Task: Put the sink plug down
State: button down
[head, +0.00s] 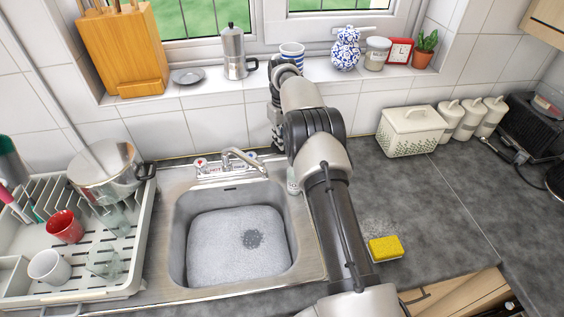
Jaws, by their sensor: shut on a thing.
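My gripper (277,138) is small and dark in this view, pointing down behind the sink, to the right of the tap, close to the tiled wall. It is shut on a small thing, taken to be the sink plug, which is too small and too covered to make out. The steel sink (180,235) holds a layer of pale foam (215,255).
A tap (240,158) stands at the sink's back edge. A white dish rack (135,275) with cups, glasses and a pot is left. A yellow sponge (385,248) lies right of my arm. A cream basket (408,131) stands farther back; the worktop (440,210) between is clear.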

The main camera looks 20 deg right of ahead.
aim_at(282, 166)
notch_tip(282, 166, down, 9)
jog(key=shift+w+f+b, duration=0.1)
jog(key=shift+b, duration=0.45)
jog(key=shift+f, duration=0.15)
jog(key=c, duration=1.7)
grip_release()
